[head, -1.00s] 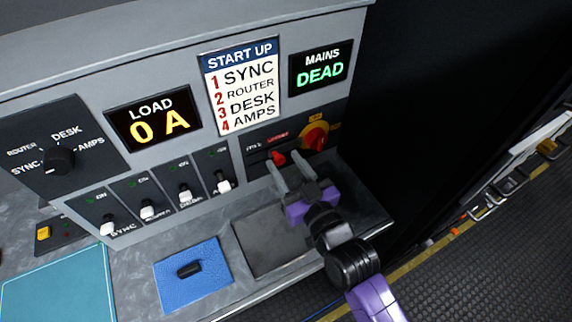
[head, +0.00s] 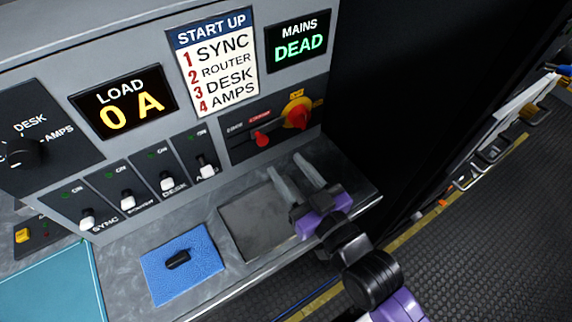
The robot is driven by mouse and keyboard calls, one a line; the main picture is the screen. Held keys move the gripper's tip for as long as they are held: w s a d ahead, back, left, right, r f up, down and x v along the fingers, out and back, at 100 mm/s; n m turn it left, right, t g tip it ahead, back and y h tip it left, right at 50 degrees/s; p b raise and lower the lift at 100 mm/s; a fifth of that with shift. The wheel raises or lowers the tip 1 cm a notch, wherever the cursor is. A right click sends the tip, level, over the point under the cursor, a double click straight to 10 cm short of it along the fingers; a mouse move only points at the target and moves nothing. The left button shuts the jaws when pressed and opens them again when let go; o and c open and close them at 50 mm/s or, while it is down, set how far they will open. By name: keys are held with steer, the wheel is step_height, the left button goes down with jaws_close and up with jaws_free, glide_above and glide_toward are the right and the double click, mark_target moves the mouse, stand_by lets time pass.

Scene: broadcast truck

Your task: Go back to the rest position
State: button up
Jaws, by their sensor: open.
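My gripper (head: 294,176) is open and empty, with two pale grey fingers and a purple body. It hangs above the right part of the counter, over the edge of a dark grey plate (head: 250,222). Its fingertips are apart from the panel and sit below the red lever (head: 261,138). The red and yellow rotary mains switch (head: 296,114) is on the panel just above and is fully in view. The mains display (head: 299,42) reads DEAD.
The panel carries a load display (head: 124,102) reading 0 A, a start-up list (head: 214,62), a rotary selector (head: 24,152) and several white-handled switches. A blue mat (head: 205,262) holds a small black piece (head: 178,259). A teal mat (head: 60,290) lies left. Open floor (head: 470,240) is at right.

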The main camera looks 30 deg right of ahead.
stand_by(0.4)
steer(key=s+f+g, duration=0.1)
steer(key=s+g, duration=0.2)
steer(key=s, duration=2.2)
steer(key=shift+s, duration=0.4)
